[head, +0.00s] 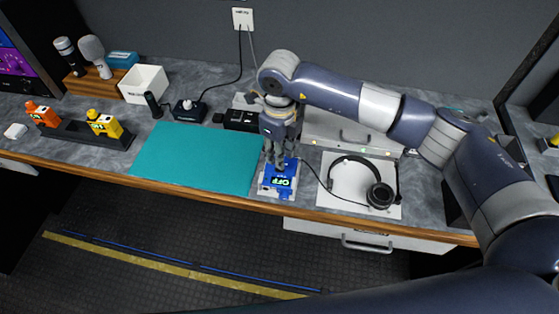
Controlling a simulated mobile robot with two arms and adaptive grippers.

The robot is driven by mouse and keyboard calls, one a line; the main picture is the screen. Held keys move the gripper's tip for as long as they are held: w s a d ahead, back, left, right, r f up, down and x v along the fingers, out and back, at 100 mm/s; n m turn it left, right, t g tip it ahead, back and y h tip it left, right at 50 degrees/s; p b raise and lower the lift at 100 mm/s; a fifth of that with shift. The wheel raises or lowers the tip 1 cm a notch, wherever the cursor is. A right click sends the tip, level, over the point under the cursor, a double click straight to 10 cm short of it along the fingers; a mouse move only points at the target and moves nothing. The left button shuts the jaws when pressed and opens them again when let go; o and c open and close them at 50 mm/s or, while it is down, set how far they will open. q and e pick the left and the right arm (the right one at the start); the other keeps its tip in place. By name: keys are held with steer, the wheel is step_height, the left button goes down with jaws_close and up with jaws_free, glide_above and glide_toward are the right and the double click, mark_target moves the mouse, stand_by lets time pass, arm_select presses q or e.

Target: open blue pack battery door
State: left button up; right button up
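The blue pack (281,183) stands near the front edge of the counter, on a small white pad (264,190). Its display shows green lettering that looks like "OFF". My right gripper (278,162) points down at the top of the blue pack, with its fingers at or just above it. The fingers look close together, but I cannot tell whether they hold anything. The battery door cannot be made out; the gripper hides part of the pack's top. My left gripper is not in view.
A teal mat (195,158) lies left of the pack. Headphones (372,182) rest on a white pad at the right. Orange (42,114) and yellow (104,124) packs sit in a dark holder at the left. A white bin (145,83) stands behind.

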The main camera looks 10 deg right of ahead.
steer(key=shift+f+p, duration=0.65)
steer(key=shift+f, duration=2.15)
jaws_close()
